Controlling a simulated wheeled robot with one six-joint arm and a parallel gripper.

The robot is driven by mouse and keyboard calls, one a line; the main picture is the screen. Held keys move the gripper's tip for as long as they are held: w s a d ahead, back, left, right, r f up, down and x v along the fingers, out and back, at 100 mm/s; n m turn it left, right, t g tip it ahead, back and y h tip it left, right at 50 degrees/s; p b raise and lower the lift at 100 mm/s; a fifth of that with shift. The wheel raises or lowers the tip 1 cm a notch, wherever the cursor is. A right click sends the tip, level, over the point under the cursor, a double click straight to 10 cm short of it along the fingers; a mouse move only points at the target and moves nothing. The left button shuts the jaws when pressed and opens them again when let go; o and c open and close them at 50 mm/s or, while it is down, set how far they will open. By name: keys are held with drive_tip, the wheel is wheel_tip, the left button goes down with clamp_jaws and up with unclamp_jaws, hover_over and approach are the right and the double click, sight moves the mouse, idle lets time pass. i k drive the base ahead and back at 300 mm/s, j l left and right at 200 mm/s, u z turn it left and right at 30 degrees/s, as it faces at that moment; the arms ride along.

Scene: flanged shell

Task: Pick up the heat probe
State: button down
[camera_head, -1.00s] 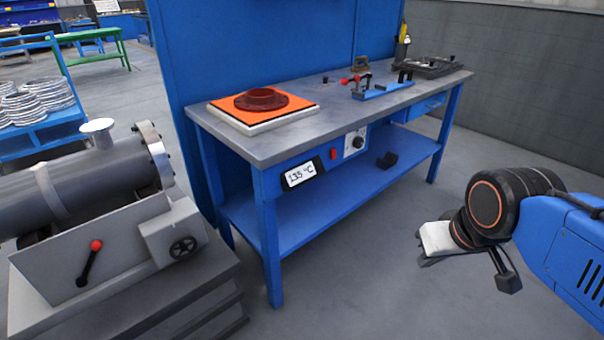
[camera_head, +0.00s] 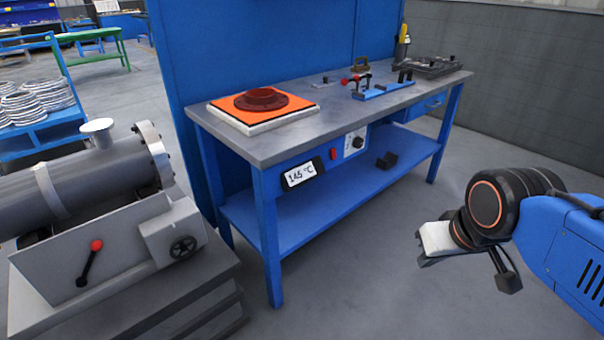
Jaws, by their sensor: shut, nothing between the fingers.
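A slim yellow and black upright tool (camera_head: 401,46) stands at the back right of the blue workbench. It looks like the heat probe, but it is too small to be sure. My gripper (camera_head: 424,261) hangs in front of the bench at the right, low over the floor side. It is shut and empty, well apart from the tool and from the bench. Its fingertips are small and partly hidden by the white gripper body.
The workbench (camera_head: 270,146) carries an orange heating plate (camera_head: 225,107) with a dark red flanged ring (camera_head: 260,99), a blue fixture (camera_head: 386,90) and a dark tray (camera_head: 430,68). A display (camera_head: 300,174) reads 145 °C. A grey flanged shell (camera_head: 90,172) stands at left. Floor right of the bench is clear.

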sight(402, 39)
drive_tip(key=i+l, duration=0.4)
drive_tip(key=i+l+z, duration=0.15)
drive_tip(key=i+l, duration=0.25)
drive_tip(key=i, duration=0.25)
drive_tip(key=i+l, duration=0.4)
drive_tip(key=i+l+z, duration=0.15)
drive_tip(key=i+l, duration=0.15)
drive_tip(key=i, duration=0.35)
drive_tip(key=k, duration=0.6)
drive_tip(key=u, duration=1.45)
drive_tip(key=i+l+u, duration=0.25)
drive_tip(key=l+u, duration=0.25)
drive_tip(key=l, duration=0.2)
drive_tip(key=k+z, duration=0.5)
drive_tip(key=i+l, duration=0.05)
drive_tip(key=i, duration=0.05)
